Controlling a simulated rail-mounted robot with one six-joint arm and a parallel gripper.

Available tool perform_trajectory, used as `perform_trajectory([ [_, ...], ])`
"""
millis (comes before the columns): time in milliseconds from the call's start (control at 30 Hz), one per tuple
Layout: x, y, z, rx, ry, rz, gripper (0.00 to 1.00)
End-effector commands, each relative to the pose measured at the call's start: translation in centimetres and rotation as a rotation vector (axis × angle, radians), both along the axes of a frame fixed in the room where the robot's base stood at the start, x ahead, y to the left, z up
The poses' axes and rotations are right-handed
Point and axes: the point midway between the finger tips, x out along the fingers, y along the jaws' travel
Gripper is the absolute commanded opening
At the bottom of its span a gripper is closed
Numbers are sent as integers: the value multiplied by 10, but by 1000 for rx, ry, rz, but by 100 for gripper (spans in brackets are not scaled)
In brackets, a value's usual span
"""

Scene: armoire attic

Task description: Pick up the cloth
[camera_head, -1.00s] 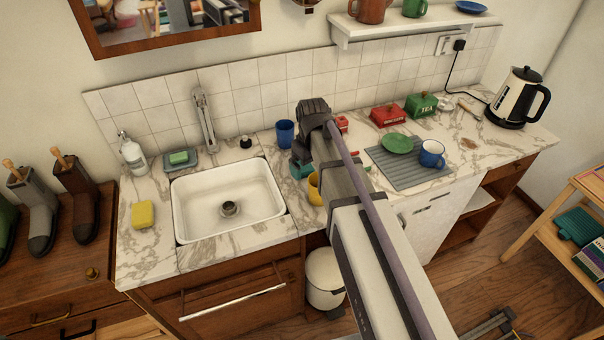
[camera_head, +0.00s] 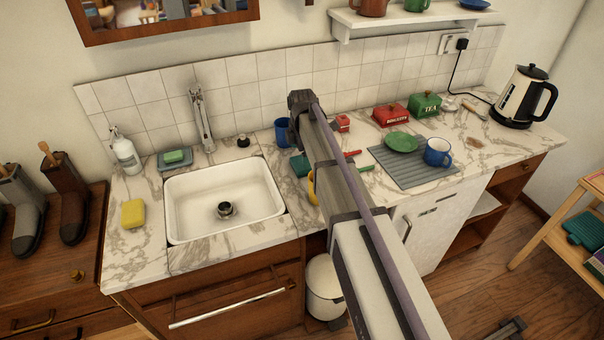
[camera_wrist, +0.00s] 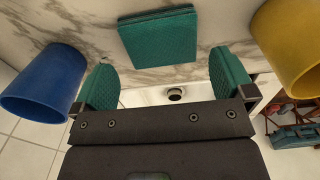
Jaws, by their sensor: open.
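The cloth (camera_wrist: 158,36) is a folded teal square lying flat on the marble counter, ahead of my fingertips in the wrist view. In the head view the cloth (camera_head: 300,165) shows partly at the left edge of my arm, between the blue and yellow cups. My gripper (camera_wrist: 164,78) is open, with green pads set wide apart and nothing between them. The cloth appears apart from both pads. In the head view my arm hides the fingers.
A blue cup (camera_wrist: 43,84) and a yellow cup (camera_wrist: 288,45) stand on either side of the cloth. The sink (camera_head: 224,200) is to the left. A grey mat (camera_head: 412,171) with a green plate and a blue mug lies to the right.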

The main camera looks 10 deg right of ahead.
Motion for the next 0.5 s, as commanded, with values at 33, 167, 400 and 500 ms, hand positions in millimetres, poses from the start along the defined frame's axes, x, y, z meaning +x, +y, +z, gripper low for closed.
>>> perform_trajectory([
  [33, 0, 0, 1, 0, 0, 0, 100],
  [167, 1, 0, -16, 0, 0, -1, 100],
  [400, 2, -1, -54, 0, 0, -1, 100],
  [500, 2, -1, -50, 0, 0, -1, 100],
])
